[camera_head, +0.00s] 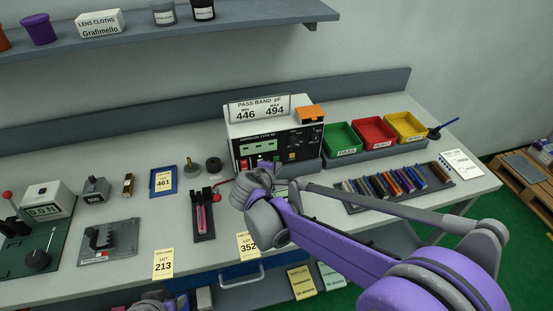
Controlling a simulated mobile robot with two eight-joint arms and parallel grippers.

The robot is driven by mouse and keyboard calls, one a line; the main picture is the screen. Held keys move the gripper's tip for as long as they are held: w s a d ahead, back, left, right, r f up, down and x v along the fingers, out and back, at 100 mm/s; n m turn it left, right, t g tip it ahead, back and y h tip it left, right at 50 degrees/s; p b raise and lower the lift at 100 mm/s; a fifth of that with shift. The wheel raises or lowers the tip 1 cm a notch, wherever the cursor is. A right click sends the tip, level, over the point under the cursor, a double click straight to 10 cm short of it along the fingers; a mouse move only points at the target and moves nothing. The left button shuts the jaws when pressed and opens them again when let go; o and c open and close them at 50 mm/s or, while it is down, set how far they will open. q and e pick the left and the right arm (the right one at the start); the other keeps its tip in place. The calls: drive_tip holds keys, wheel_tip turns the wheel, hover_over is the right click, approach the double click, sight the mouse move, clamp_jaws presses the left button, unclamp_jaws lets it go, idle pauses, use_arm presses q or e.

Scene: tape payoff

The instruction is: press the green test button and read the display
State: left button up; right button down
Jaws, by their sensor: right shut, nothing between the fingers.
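The tester (232,131) is a white box with a dark front panel, standing at the back of the bench. A pale green display (262,149) is on its panel; I cannot make out a reading. A red spot (244,164) shows at the panel's lower left. I cannot pick out the green test button; the panel's lower part is partly hidden by my right gripper. My right gripper (268,168) is shut and empty, close in front of the panel; I cannot tell whether it touches.
A sign (260,107) on the tester reads pass band 446 to 494. Green (342,139), red (374,132) and yellow (406,127) bins stand right. A rack of coloured parts (395,184) lies in front. Fixtures (110,240) and a meter (47,203) stand left.

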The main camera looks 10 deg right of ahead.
drive_tip(key=shift+w, duration=0.1)
idle(0.4)
drive_tip(key=shift+w, duration=0.3)
drive_tip(key=shift+w, duration=0.4)
idle(0.5)
drive_tip(key=shift+s, duration=0.8)
drive_tip(key=shift+s, duration=0.1)
drive_tip(key=shift+s, duration=2.45)
